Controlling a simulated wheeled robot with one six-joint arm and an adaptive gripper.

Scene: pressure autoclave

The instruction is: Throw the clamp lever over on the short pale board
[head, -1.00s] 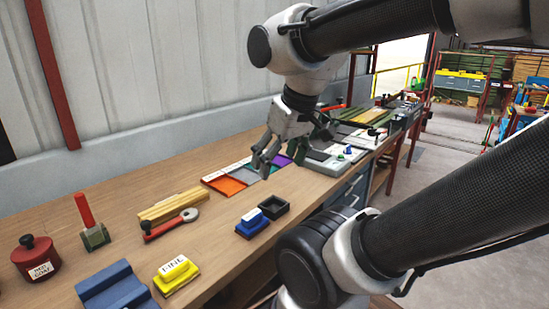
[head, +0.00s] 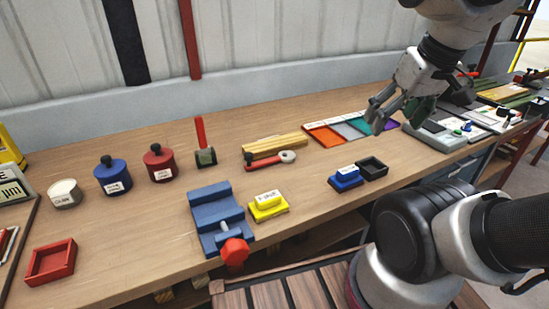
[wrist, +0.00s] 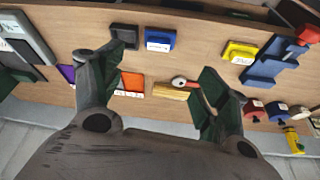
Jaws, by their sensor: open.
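My gripper (head: 381,112) is open and empty, raised above the bench near the colour-sectioned tray (head: 322,136). In the wrist view its two fingers stand wide apart, with bare bench between the tips (wrist: 162,62). At the far right of the head view lie long green boards with a shorter pale board (head: 497,94) among them. Small dark clamp-like parts stand near these boards, but they are too small to tell a lever or its position. My arm and gripper partly cover that side. The wrist view does not clearly show the pale board.
On the bench are wooden strips (head: 275,146), a red-handled ring tool (head: 270,160), a blue vise (head: 216,215), a yellow block (head: 268,206), a blue block (head: 345,178) and a black tray (head: 373,167). A grey panel (head: 446,134) lies right of the colour tray.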

